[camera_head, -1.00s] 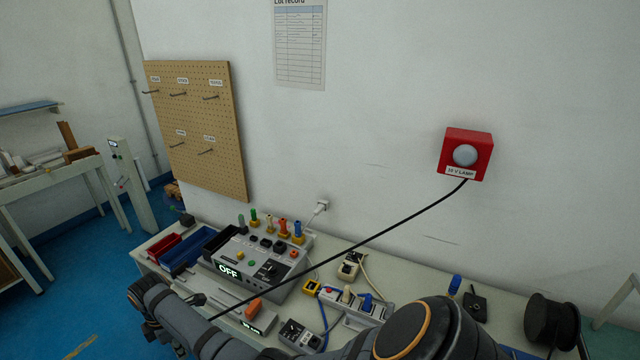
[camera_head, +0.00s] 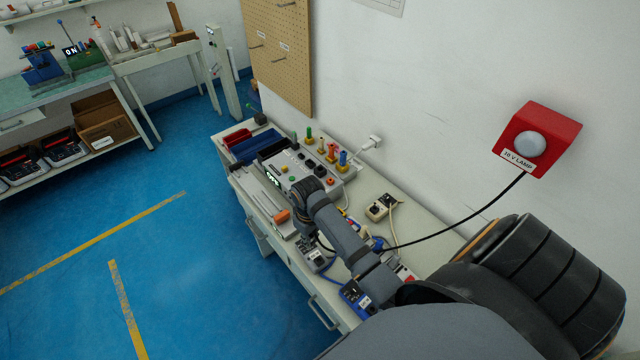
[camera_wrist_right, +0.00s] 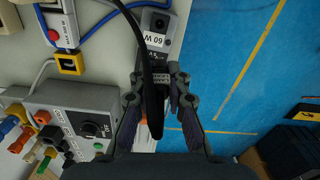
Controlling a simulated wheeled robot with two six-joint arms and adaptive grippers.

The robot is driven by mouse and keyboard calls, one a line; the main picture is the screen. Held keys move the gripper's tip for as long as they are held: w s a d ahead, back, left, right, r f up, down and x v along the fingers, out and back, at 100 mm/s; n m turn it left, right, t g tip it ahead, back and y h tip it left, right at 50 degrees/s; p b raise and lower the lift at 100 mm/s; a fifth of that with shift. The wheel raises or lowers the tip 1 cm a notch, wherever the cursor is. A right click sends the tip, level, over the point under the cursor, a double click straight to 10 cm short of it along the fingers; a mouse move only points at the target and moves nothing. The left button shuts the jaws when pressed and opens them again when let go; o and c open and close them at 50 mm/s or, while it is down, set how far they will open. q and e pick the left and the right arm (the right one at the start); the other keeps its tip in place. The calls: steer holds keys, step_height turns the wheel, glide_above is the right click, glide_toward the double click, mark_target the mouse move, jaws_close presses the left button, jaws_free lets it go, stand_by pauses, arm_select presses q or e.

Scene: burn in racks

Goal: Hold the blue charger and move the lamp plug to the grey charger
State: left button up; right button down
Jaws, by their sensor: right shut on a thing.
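The lamp (camera_head: 530,145) is a red wall box with a pale dome, and its black cable (camera_head: 450,228) runs down behind my right arm. My right gripper (camera_wrist_right: 157,98) is shut on the black lamp plug (camera_wrist_right: 155,122) at the cable's end. In the head view, my right gripper (camera_head: 304,224) is low over the bench and mostly hidden by its own arm. The grey charger (camera_head: 314,258), labelled 60 W in the wrist view (camera_wrist_right: 155,40), lies just beyond the fingertips there. The blue charger (camera_head: 354,297) lies at the bench's front edge beside my arm. My left gripper is not in view.
The control box (camera_head: 323,171) with several coloured plugs stands behind my gripper. A cream charger (camera_head: 380,207) lies near the wall. The power strip (camera_head: 402,270) is partly hidden by my arm. Red and blue bins (camera_head: 250,148) fill the bench's far end.

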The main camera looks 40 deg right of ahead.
steer(key=s+d+r+m, duration=0.1)
steer(key=s+r+m, duration=0.1)
steer(key=s+m, duration=0.15)
steer(key=n+b, duration=0.1)
glide_above(319, 262)
steer(key=f, duration=0.4)
steer(key=shift+w+d+f, duration=0.15)
steer(key=shift+w+f, duration=0.05)
steer(key=shift+w, duration=0.05)
steer(key=shift+f+b, duration=0.4)
steer(key=shift+f, duration=0.25)
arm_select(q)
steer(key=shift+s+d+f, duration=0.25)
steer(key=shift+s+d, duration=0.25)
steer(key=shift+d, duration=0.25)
arm_select(e)
steer(key=c, duration=1.9)
jaws_free()
jaws_close()
